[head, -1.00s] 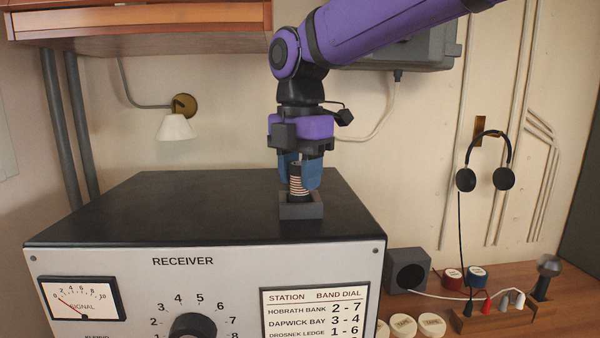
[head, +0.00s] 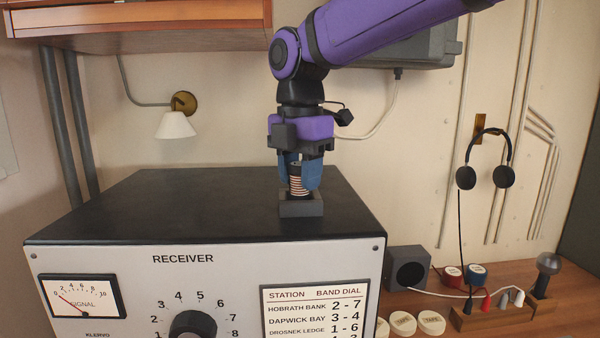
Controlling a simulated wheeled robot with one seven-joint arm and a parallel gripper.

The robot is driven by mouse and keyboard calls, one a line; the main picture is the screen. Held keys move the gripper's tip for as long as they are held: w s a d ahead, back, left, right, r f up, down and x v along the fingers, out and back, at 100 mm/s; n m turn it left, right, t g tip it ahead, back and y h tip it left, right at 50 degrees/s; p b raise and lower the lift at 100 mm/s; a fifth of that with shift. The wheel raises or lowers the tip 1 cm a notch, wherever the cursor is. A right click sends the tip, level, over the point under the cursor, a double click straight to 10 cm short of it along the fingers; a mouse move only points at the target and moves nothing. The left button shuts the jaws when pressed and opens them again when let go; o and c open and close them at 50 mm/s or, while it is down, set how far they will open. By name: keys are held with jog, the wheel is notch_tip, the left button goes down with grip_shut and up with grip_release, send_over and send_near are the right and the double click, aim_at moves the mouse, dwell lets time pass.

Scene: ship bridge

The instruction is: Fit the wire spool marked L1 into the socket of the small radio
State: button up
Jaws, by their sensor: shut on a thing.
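The spool's lower end is at a small dark square block (head: 301,207) on top of the large receiver. I cannot tell how deep it sits in the block. No L1 mark can be read on the spool. The receiver (head: 190,265) has a pale front with a dial, a signal meter and a station card.
Headphones (head: 482,178) hang on the wall at right. A dark speaker box (head: 408,268), several white tape rolls (head: 431,322) and a wooden rack (head: 490,318) with plugs are on the desk. A lamp (head: 175,125) hangs behind. The receiver's black top (head: 180,205) is otherwise clear.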

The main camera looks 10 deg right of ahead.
jog(key=shift+f, duration=0.55)
dwell(1.7)
jog(key=o, duration=1)
notch_tip(320, 180, up, 11)
jog(key=shift+f, duration=0.1)
